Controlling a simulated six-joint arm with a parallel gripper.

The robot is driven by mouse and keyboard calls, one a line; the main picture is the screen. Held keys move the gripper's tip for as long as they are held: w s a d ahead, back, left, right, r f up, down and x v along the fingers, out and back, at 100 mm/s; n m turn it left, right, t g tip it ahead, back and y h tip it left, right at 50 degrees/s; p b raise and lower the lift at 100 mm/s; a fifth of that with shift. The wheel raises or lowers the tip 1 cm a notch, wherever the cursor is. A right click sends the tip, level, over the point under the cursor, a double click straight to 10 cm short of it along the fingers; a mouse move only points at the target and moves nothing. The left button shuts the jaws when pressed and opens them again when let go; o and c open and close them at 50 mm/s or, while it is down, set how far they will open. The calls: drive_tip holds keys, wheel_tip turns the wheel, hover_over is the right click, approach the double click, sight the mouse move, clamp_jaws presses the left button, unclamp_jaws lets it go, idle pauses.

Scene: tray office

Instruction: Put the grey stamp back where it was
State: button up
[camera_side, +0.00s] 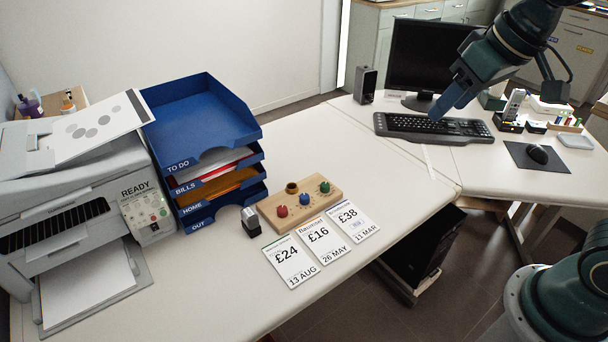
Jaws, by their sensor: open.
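The wooden block (272,221) carries a red knob (282,211), a blue knob (305,199), a green knob (325,187) and a brown round piece (291,188); I cannot tell whether that piece is hollow. My gripper (438,112) is open and empty, at the upper right, in front of the monitor and over the keyboard's image, far from the stamp.
Three price cards (319,240) lie in front of the block. The blue tray stack (215,160) and the printer (90,190) stand at left. The keyboard (432,128), monitor (425,60), speaker (366,84) and mouse (538,155) are at right. The mid-desk is clear.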

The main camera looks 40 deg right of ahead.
drive_tip(key=s+d+f, duration=0.2)
drive_tip(key=s, duration=0.8)
drive_tip(key=shift+s+d+t, duration=0.2)
drive_tip(key=shift+s+t, duration=0.1)
drive_tip(key=shift+s, duration=0.1)
drive_tip(key=shift+f, duration=0.1)
idle(0.6)
